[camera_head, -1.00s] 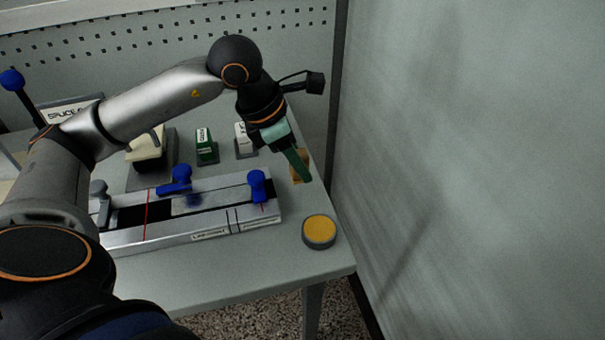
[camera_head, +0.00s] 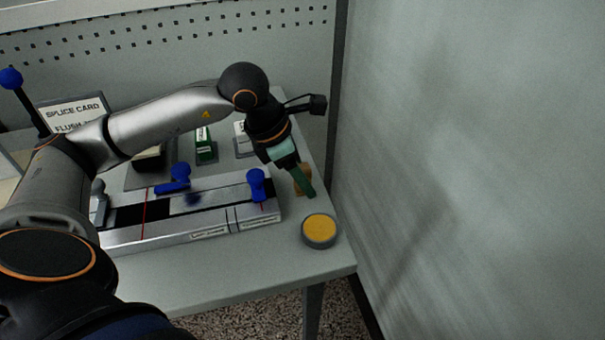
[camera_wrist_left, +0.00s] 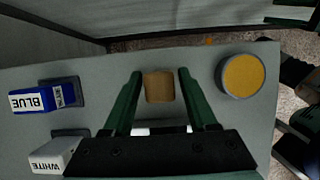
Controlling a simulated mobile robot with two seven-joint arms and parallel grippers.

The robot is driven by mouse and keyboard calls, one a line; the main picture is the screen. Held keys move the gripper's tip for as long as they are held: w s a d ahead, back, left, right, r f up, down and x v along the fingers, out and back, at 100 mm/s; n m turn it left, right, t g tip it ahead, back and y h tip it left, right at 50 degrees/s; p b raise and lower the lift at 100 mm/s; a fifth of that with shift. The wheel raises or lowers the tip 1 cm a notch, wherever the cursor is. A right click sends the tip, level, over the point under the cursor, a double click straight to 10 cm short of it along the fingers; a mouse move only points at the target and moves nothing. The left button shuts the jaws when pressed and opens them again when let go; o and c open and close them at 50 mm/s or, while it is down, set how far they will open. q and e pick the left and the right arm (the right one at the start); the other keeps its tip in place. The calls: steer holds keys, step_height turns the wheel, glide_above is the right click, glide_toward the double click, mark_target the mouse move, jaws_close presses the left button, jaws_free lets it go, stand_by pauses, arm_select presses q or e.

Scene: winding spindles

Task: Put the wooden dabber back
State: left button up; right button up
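The wooden dabber, seen as a small tan block, is at the table's right side. It shows in the left wrist view (camera_wrist_left: 158,87) and, partly hidden by a finger, in the head view (camera_head: 306,183). My left gripper (camera_head: 310,193) points down at it. In the left wrist view my left gripper (camera_wrist_left: 159,76) has its green fingers apart, one on each side of the block, with a gap at both sides. I cannot tell how far down the fingers reach. Dark green bars at that view's top right may be my right gripper; its opening is unclear.
A round grey tin with a yellow top (camera_head: 319,230) sits near the table's front right corner. A metal splicing block (camera_head: 215,225) with blue knobs lies left. A green-labelled stamp (camera_head: 205,147), a white one (camera_wrist_left: 57,155) and a blue one (camera_wrist_left: 45,97) stand nearby. A wall rises right.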

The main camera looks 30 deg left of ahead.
arm_select(q)
steer(key=shift+o, duration=0.5)
steer(key=shift+r, duration=0.1)
steer(key=shift+r+p, duration=0.25)
steer(key=shift+p, duration=0.1)
steer(key=p+v, duration=0.1)
steer(key=v, duration=1)
steer(key=shift+s+r, duration=0.2)
steer(key=shift+r, duration=0.1)
steer(key=shift+a, duration=0.1)
